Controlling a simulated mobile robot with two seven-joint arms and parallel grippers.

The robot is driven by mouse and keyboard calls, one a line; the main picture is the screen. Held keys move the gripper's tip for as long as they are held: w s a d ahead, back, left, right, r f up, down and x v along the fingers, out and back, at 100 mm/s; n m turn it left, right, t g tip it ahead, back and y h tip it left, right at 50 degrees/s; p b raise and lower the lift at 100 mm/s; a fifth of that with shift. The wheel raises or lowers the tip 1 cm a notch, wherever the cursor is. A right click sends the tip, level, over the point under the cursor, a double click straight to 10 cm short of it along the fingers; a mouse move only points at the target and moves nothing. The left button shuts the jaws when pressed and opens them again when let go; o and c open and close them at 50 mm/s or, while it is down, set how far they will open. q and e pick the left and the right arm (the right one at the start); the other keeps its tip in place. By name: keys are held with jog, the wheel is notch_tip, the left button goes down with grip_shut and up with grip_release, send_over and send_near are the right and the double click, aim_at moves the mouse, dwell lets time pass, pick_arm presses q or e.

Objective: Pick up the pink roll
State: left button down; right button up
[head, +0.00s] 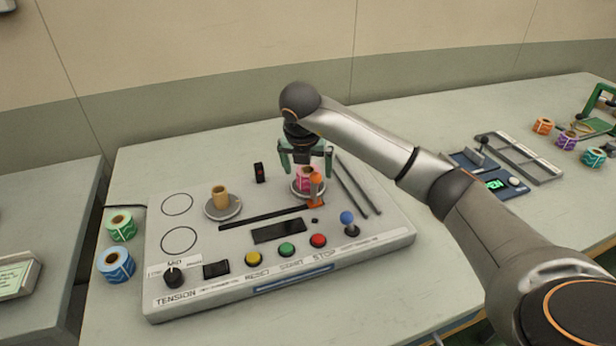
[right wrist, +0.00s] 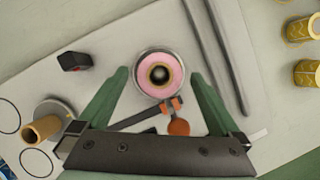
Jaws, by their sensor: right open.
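The pink roll (head: 304,178) sits on a round metal spindle plate at the right of the rewinder panel (head: 380,236). In the right wrist view the pink roll (right wrist: 160,74) shows from above, with a brown core around a dark centre. My right gripper (head: 305,168) is above the roll in the head view, fingers pointing down. Its green fingers are spread on either side of the roll in the wrist view (right wrist: 160,80), with nothing between them gripped. My left gripper is not in view.
A bare brown core (head: 221,196) stands on the left spindle plate. A blue-knobbed lever (head: 348,222) and several buttons line the panel's front. Green (head: 121,226) and blue (head: 115,264) rolls lie left of the panel. Several rolls stand at the far right.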

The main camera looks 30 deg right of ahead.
jog(key=shift+x, duration=1.1)
jog(key=c, duration=1.4)
